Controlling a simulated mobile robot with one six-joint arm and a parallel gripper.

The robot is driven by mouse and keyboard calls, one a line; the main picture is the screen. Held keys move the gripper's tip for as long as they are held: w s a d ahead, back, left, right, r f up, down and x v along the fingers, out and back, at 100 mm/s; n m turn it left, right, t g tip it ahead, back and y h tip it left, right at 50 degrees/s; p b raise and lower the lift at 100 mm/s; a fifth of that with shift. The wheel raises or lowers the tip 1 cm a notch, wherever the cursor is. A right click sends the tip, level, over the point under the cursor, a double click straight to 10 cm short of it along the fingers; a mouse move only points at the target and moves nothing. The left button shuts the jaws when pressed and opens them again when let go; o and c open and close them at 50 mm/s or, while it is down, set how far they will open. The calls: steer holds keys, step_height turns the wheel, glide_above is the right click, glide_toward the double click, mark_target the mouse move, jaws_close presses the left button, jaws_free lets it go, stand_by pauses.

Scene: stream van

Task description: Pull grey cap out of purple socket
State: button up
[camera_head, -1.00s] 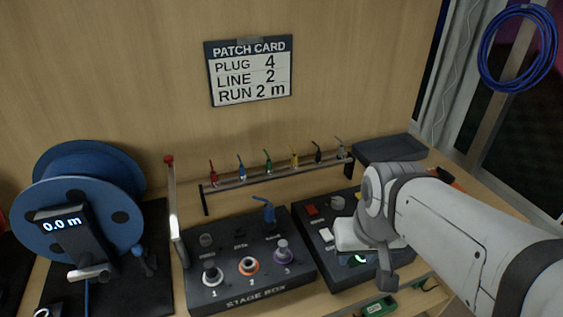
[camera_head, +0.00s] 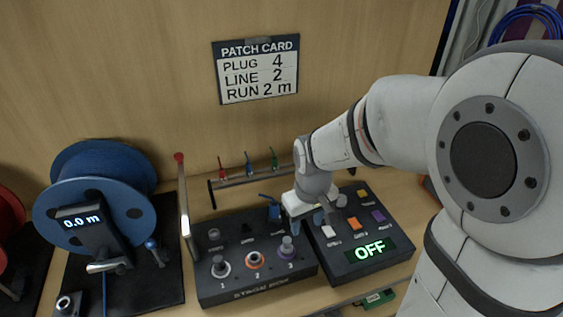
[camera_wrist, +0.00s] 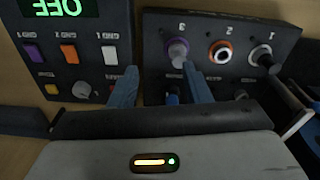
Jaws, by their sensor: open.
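The grey cap (camera_head: 287,245) stands upright in the purple socket (camera_head: 288,254), numbered 3, on the black stage box (camera_head: 305,273). In the wrist view the cap (camera_wrist: 177,50) shows just beyond the tip of one blue finger. My gripper (camera_head: 303,218) is open and empty, behind and slightly right of the cap in the head view. In the wrist view its fingers (camera_wrist: 160,82) point toward the row of sockets; the cap is off to the right of their middle. I cannot tell whether a finger touches the cap.
An orange socket (camera_head: 254,260) and a white socket (camera_head: 220,268) stand left of the cap. A blue plug (camera_head: 273,210) stands at the back of the box, close to my gripper. A black box with an OFF display (camera_head: 370,249) is on the right, a blue reel (camera_head: 98,190) on the left.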

mark_target(287, 240)
steer(key=shift+n+g, duration=0.4)
steer(key=shift+n, duration=0.4)
steer(key=a+f, duration=0.1)
steer(key=w+a+p, duration=0.1)
steer(key=w+a+f, duration=0.1)
steer(key=a, duration=0.1)
steer(key=shift+f, duration=0.35)
steer(key=shift+a+f, duration=0.15)
steer(key=shift+f, duration=0.15)
steer(key=shift+w+f+p, duration=0.1)
steer(key=shift+f+p, duration=0.5)
steer(key=shift+f, duration=3.3)
steer(key=shift+c, duration=0.4)
jaws_close()
steer(key=shift+r, duration=0.1)
